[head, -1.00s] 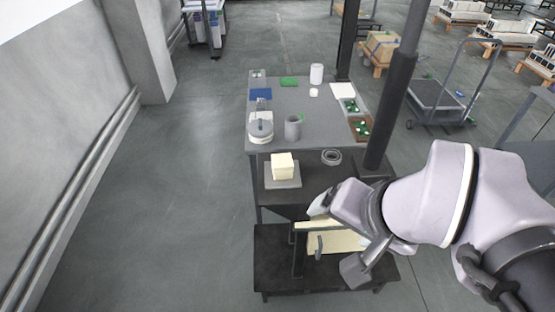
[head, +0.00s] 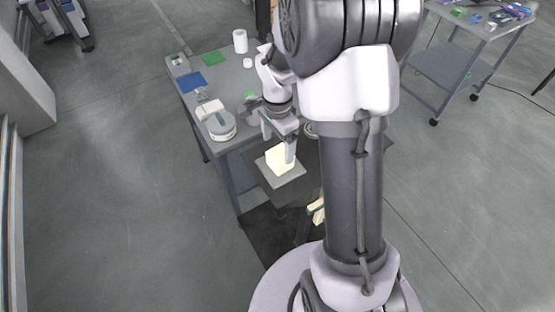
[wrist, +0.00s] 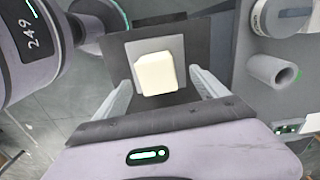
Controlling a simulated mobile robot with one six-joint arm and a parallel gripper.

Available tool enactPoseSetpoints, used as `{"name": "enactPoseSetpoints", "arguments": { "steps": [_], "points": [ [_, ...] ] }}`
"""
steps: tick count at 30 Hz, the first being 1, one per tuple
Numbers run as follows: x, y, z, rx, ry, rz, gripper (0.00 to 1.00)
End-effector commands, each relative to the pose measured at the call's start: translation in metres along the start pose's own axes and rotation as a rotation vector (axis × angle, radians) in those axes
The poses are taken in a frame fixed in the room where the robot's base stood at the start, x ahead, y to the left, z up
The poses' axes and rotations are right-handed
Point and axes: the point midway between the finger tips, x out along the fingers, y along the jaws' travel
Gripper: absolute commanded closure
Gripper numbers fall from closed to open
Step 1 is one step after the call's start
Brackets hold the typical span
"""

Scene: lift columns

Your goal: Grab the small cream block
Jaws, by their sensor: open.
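The small cream block (head: 281,158) sits on a grey square plate (head: 268,174) on the dark lower shelf in the head view. In the wrist view the cream block (wrist: 157,73) shows between the two fingers, with the grey plate (wrist: 133,50) beneath it. My gripper (wrist: 157,88) is open, with one finger on each side of the block and visible space between each finger and it. In the head view my gripper (head: 279,145) is at the block, and one finger covers part of its right side. I cannot tell how far the fingertips reach down.
The grey table (head: 236,78) behind holds a round white-and-grey device (head: 217,122), a blue piece (head: 190,83), a green piece (head: 214,58) and a white cylinder (head: 240,41). A grey cylinder (wrist: 272,69) lies right of my gripper in the wrist view. Open floor lies left.

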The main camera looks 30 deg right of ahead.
Motion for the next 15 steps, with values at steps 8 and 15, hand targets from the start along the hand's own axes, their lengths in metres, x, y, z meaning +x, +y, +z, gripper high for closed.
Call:
{"name": "enactPoseSetpoints", "arguments": {
  "steps": [8, 15],
  "points": [
    [0.048, 0.007, -0.005, -0.001, -0.001, 0.001, 0.17],
    [0.058, 0.006, -0.005, -0.001, 0.0, -0.002, 0.17]
  ]
}}
